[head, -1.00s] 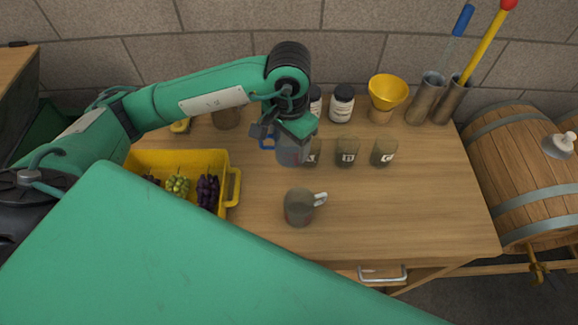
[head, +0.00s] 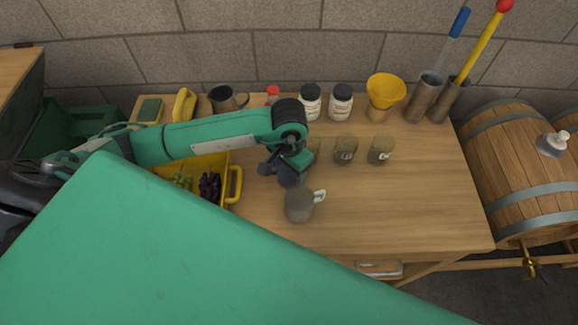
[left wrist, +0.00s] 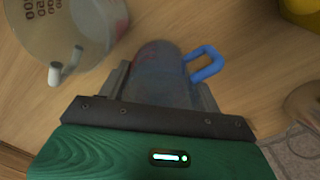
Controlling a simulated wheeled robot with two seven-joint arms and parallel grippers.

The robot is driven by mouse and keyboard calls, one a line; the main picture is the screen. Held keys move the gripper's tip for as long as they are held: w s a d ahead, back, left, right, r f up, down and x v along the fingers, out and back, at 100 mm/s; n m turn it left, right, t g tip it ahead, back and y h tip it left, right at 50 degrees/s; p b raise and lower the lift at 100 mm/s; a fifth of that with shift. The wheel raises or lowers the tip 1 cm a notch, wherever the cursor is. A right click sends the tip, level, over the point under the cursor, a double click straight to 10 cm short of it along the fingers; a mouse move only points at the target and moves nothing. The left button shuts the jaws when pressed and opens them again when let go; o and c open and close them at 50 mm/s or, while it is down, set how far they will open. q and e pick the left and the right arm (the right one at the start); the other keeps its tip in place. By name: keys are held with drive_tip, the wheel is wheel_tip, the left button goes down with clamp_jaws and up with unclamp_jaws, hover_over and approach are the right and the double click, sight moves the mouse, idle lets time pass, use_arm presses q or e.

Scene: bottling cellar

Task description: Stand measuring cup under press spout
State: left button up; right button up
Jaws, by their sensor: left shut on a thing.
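My left gripper (head: 283,168) is shut on a clear greyish measuring cup (left wrist: 160,80) with a blue handle (left wrist: 205,64). In the head view only a dark part of this cup (head: 290,180) shows below the gripper, over the table. A second measuring cup (head: 298,206) with a white handle stands on the table just in front of it. My right gripper is not in view.
A yellow crate (head: 236,186) with grapes is left of the cups. Small lettered jars (head: 346,150) (head: 381,151) stand to the right. White bottles (head: 341,103), a yellow funnel (head: 386,92) and a dark mug (head: 223,98) line the back. The table (head: 410,210) is clear at front right.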

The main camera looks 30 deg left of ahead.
use_arm(q)
drive_tip(key=shift+f, duration=0.15)
drive_tip(key=o, duration=1)
